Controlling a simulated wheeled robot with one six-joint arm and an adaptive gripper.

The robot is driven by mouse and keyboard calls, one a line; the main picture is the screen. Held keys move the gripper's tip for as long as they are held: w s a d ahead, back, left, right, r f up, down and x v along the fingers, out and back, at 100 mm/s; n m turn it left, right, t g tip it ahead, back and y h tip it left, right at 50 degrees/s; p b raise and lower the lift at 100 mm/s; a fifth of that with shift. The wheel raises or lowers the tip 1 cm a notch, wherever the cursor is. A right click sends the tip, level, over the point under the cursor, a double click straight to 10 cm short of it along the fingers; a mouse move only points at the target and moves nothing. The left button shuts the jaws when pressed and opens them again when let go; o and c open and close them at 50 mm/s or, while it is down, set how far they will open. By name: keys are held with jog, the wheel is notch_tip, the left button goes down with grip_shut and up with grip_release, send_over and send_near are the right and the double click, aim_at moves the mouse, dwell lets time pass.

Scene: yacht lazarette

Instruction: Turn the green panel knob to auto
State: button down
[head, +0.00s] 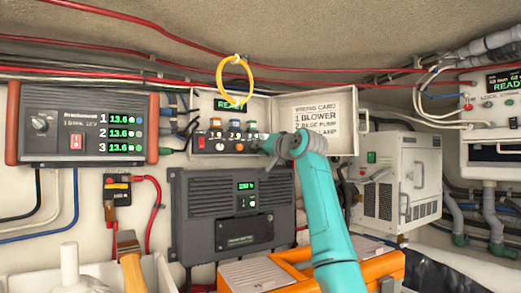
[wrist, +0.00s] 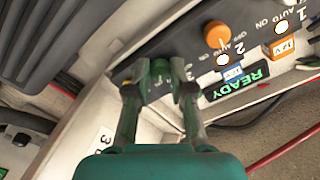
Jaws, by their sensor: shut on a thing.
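The green panel knob (wrist: 157,80) is at the end of the switch panel in the wrist view, beside the small mark 3. My gripper (wrist: 158,90) has one finger on each side of it and is shut on it. The knob's pointer and most of its position marks are hidden by the fingers. In the head view my gripper (head: 268,146) reaches the right end of the panel (head: 198,153) and covers the green knob there.
An orange knob (wrist: 215,35) with OFF, AUTO and ON marks sits beside the green one. A READY display (wrist: 236,86) is near it. In the head view, the open cover (head: 330,104) with a wiring card stands right of the panel. A yellow ring (head: 234,80) hangs above.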

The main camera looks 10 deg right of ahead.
jog(key=n, duration=0.6)
jog(key=shift+d+n, duration=0.1)
jog(key=shift+n, duration=0.3)
dwell(0.4)
jog(key=c, duration=1)
grip_release()
jog(key=shift+s, duration=0.1)
jog(key=v, duration=1.1)
jog(key=shift+s+d, duration=0.15)
jog(key=shift+s, duration=0.2)
